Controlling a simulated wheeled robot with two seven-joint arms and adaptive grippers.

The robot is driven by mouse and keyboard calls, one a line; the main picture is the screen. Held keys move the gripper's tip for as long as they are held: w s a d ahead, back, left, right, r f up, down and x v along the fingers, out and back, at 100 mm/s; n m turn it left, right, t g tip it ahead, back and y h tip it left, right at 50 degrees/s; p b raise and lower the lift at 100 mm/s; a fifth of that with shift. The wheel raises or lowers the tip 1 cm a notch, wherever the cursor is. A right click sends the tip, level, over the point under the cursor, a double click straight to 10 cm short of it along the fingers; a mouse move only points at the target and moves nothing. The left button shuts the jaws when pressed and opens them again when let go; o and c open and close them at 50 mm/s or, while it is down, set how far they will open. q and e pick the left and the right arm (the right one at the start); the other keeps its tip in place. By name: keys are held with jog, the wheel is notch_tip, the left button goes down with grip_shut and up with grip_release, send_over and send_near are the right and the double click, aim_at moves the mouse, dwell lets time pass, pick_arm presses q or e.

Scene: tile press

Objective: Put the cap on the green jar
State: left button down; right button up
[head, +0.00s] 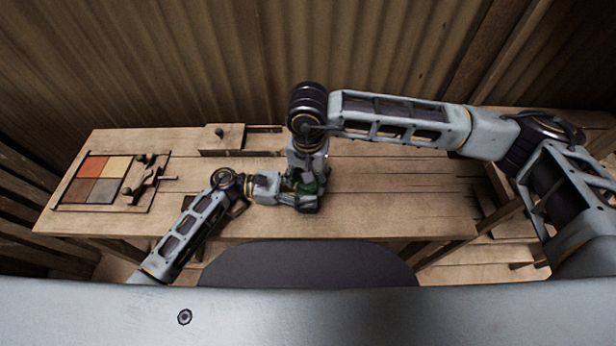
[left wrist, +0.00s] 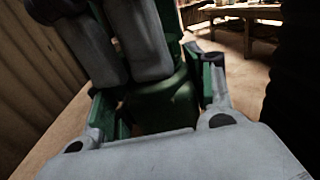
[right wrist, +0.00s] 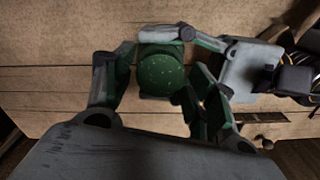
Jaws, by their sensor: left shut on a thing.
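The green jar (left wrist: 160,105) stands at the front of the table's middle, between the jaws of my left gripper (left wrist: 160,98), which is shut on it. My right gripper (right wrist: 155,75) comes down from above, its fingers spread on either side of a round speckled green top (right wrist: 162,72). A gap shows beside its left finger, so it looks open. I cannot tell if this round top is the cap or the jar's own top, nor whether a cap sits on the jar. In the head view both grippers hide most of the jar (head: 308,188).
A tray with coloured tiles (head: 92,190) lies at the left end of the wooden table (head: 400,205). A wooden block with a knob (head: 222,138) stands at the back. The table right of the jar is clear. A corrugated wall is behind.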

jog(key=shift+r, duration=0.1)
dwell(0.3)
jog(key=shift+r, duration=2.15)
jog(key=shift+r, duration=0.1)
jog(key=shift+c, duration=0.3)
jog(key=shift+r+n, duration=1.6)
jog(key=shift+r, duration=0.05)
jog(key=shift+f, duration=0.1)
jog(key=shift+f, duration=3.9)
